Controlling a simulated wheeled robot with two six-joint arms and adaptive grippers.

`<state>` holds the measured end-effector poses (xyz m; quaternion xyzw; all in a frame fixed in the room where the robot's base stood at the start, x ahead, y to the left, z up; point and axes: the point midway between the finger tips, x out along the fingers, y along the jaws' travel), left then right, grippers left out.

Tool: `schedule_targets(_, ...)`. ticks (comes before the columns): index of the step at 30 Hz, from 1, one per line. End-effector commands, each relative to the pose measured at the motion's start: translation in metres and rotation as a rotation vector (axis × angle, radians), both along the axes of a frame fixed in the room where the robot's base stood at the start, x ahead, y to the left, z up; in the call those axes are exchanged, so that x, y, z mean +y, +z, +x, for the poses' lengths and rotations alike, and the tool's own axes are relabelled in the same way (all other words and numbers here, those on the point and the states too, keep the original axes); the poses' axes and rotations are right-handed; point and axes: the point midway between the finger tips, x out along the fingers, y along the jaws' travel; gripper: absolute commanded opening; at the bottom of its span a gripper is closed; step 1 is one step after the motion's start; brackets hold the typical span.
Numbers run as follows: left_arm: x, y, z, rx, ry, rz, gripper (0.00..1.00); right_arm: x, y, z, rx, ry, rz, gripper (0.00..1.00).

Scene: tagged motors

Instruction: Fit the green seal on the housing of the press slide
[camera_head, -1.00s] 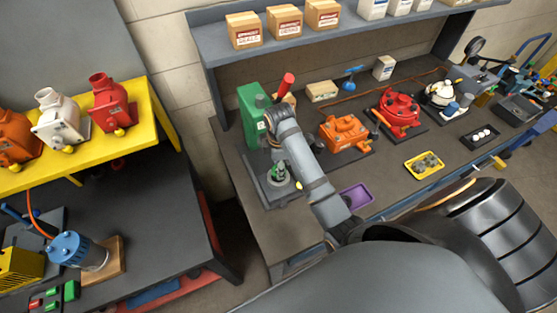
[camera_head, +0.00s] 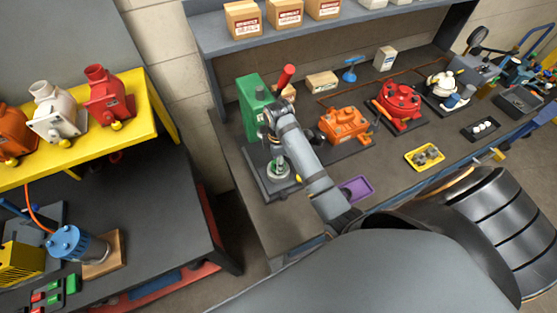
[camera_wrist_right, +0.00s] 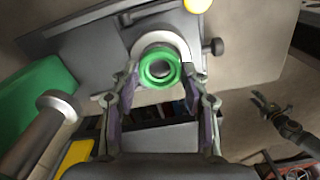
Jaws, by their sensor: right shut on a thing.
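The green seal (camera_wrist_right: 160,68) is a ring between the fingertips of my right gripper (camera_wrist_right: 162,80) in the right wrist view. The gripper is shut on it. Behind the ring is a pale round housing (camera_wrist_right: 165,38) on a dark grey slide plate (camera_wrist_right: 85,35); the ring overlaps it, and I cannot tell whether they touch. In the head view my right gripper (camera_head: 274,148) is over the press base, beside the green press body (camera_head: 253,105) with its red handle (camera_head: 284,76). A bit of green shows at the housing (camera_head: 278,170). My left gripper is not in view.
On the bench, an orange pump (camera_head: 343,124), a red pump (camera_head: 398,102), a purple tray (camera_head: 356,189) and a yellow tray (camera_head: 425,157) stand right of the press. Cardboard boxes (camera_head: 284,13) line the shelf above. A dark table (camera_head: 150,200) stands at the left.

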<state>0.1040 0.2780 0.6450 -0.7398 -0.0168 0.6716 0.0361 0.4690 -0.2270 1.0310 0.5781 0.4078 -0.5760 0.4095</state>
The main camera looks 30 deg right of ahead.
Motion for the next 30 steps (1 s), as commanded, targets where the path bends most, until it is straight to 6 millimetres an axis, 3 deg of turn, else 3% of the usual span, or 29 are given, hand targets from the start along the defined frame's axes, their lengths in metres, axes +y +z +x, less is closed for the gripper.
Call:
schedule_targets(5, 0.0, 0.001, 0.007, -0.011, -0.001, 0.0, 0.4, 0.0, 0.0, -0.001, 0.0, 0.0, 0.0, 0.17)
schedule_targets(30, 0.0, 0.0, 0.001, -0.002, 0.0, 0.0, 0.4, 0.0, -0.013, -0.001, 0.001, 0.0, 0.0, 0.17)
